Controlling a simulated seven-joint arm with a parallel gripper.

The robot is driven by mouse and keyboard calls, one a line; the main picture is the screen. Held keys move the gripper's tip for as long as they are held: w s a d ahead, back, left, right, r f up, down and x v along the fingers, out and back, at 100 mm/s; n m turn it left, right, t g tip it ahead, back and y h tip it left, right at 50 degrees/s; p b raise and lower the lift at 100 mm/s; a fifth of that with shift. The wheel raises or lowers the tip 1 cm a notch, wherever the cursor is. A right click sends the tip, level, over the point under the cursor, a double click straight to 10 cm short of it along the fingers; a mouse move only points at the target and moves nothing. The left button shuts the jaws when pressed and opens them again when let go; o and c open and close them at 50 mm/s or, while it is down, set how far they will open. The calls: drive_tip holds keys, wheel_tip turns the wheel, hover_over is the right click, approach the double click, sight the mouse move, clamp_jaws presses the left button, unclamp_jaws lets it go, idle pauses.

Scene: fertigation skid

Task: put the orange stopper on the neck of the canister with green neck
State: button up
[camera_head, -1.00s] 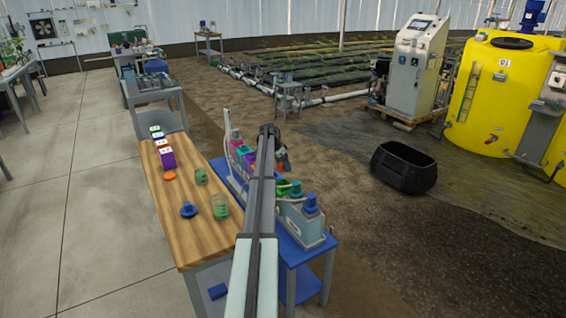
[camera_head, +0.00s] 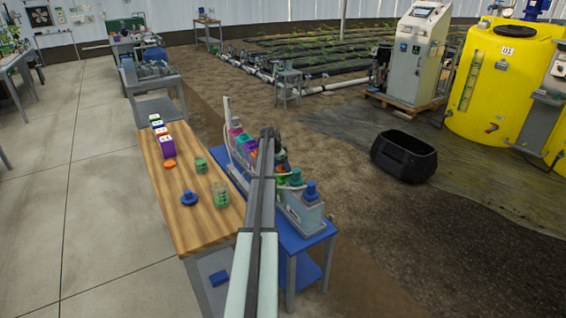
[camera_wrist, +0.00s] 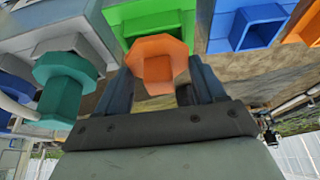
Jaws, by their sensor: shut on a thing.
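In the wrist view the orange stopper (camera_wrist: 157,62) is between the two fingers of my gripper (camera_wrist: 160,78), which is shut on it. Just beyond the stopper is the green neck (camera_wrist: 158,22) of a canister, with its opening partly hidden behind the stopper. I cannot tell whether the stopper touches the neck.
A teal stopper (camera_wrist: 65,78) stands left of the green neck, an open blue neck (camera_wrist: 258,27) right of it. In the head view the canisters stand on a blue bench (camera_head: 310,238). The wooden table (camera_head: 205,235) beside it holds a blue stopper (camera_head: 189,198) and glass jars (camera_head: 220,194).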

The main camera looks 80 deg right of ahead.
drive_tip(key=shift+f, duration=0.3)
drive_tip(key=o, duration=1.1)
drive_tip(key=shift+r, duration=0.15)
drive_tip(key=v, duration=1.3)
drive_tip(key=shift+r, duration=0.3)
drive_tip(key=shift+w+a, duration=0.1)
drive_tip(key=shift+a, duration=0.05)
